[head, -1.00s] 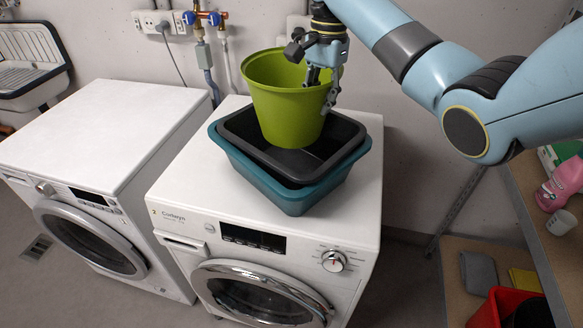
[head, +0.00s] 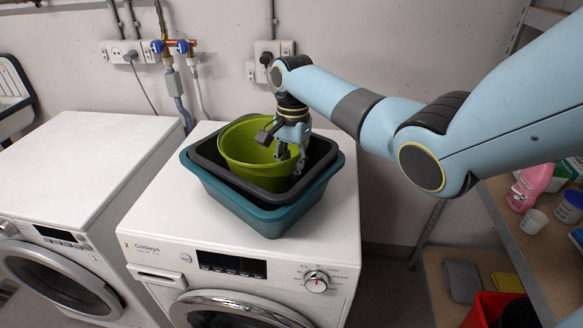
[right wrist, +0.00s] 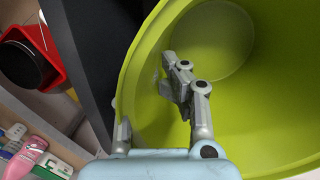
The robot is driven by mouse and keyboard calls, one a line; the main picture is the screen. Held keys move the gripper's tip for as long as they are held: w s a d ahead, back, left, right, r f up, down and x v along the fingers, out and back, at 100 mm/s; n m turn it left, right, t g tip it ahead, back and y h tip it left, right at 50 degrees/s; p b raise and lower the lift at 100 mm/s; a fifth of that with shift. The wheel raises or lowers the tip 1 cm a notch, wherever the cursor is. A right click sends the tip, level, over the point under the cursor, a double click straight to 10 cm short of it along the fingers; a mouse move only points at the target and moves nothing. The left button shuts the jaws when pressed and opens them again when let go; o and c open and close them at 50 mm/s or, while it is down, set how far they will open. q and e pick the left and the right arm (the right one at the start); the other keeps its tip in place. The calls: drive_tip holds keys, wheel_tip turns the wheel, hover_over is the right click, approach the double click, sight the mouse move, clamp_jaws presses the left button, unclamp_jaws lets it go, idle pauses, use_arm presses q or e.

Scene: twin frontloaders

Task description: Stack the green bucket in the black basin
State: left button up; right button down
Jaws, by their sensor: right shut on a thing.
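The green bucket (head: 244,155) sits down inside the black basin (head: 206,163), roughly upright; its lower part is hidden by the basin's front wall. Whether its bottom touches the basin floor cannot be seen. My right gripper (head: 291,158) is shut on the bucket's right rim. In the right wrist view the gripper (right wrist: 150,108) has a finger inside the green bucket (right wrist: 260,90), with the basin's dark edge (right wrist: 88,55) beside it. The black basin is nested in a teal basin (head: 270,222). My left gripper is not in view.
The basins stand on a white washing machine (head: 335,220); a second white machine (head: 80,165) stands to its left. Wall pipes and sockets (head: 270,52) are behind. A wooden shelf (head: 515,235) with bottles and cups is at right.

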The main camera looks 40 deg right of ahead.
drive_tip(key=shift+f, duration=0.1)
drive_tip(key=shift+f, duration=0.15)
drive_tip(key=c, duration=1.3)
unclamp_jaws()
drive_tip(key=shift+c, duration=0.2)
drive_tip(key=shift+r, duration=0.45)
wheel_tip(320, 180, up, 12)
drive_tip(key=b, duration=0.1)
drive_tip(key=shift+w+d+f, duration=0.2)
drive_tip(key=shift+w+d, duration=0.15)
drive_tip(key=shift+d, duration=0.05)
